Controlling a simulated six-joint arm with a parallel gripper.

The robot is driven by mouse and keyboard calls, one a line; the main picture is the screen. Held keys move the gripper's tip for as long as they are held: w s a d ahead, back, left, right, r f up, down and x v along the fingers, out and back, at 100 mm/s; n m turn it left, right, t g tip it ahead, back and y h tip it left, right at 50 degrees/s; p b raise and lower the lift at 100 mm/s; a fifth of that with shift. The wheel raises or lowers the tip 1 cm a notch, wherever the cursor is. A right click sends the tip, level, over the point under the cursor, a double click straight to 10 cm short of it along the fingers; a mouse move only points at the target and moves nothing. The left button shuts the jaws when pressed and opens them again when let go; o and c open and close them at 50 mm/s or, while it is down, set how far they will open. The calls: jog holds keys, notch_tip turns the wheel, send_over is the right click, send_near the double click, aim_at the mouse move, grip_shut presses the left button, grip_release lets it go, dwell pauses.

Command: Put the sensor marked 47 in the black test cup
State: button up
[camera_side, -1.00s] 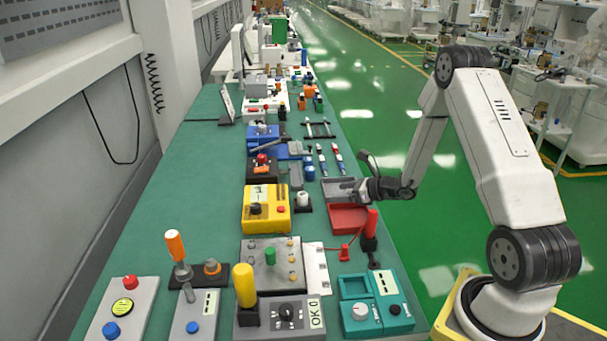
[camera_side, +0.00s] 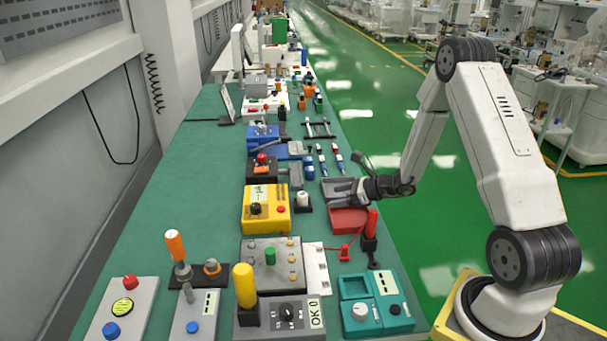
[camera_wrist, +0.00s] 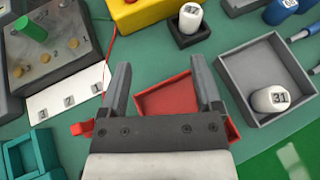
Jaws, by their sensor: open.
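That sensor (camera_side: 303,197) and black cup (camera_side: 303,208) also show in the side view. I cannot make out a 47 anywhere. My gripper (camera_wrist: 160,72) is open and empty, its fingers above the red tray's left and right sides. In the side view, my gripper (camera_side: 345,192) is over the trays.
The red tray (camera_wrist: 140,103) looks empty where visible. The grey tray (camera_wrist: 283,48) lies to its right. A yellow box (camera_wrist: 135,14), a white numbered plate (camera_wrist: 65,98) and a grey panel with a green knob (camera_wrist: 33,28) stand nearby. The green table's left side (camera_side: 190,190) is clear.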

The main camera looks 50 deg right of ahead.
jog(key=s+a+r+n+g+h, duration=0.2)
jog(key=s+a+r+n+g, duration=0.2)
jog(key=n, duration=1.1)
jog(key=s+a+r+n+g+h, duration=0.2)
jog(key=s+a+r+n+g, duration=0.2)
jog(key=s+a+n, duration=0.6)
jog(key=a+n+g, duration=0.1)
jog(key=a+n, duration=0.3)
jog(key=n, duration=0.2)
jog(key=shift+s+a+h, duration=0.25)
jog(key=shift+a+h, duration=0.05)
jog(key=shift+h, duration=0.1)
jog(key=shift+f, duration=0.1)
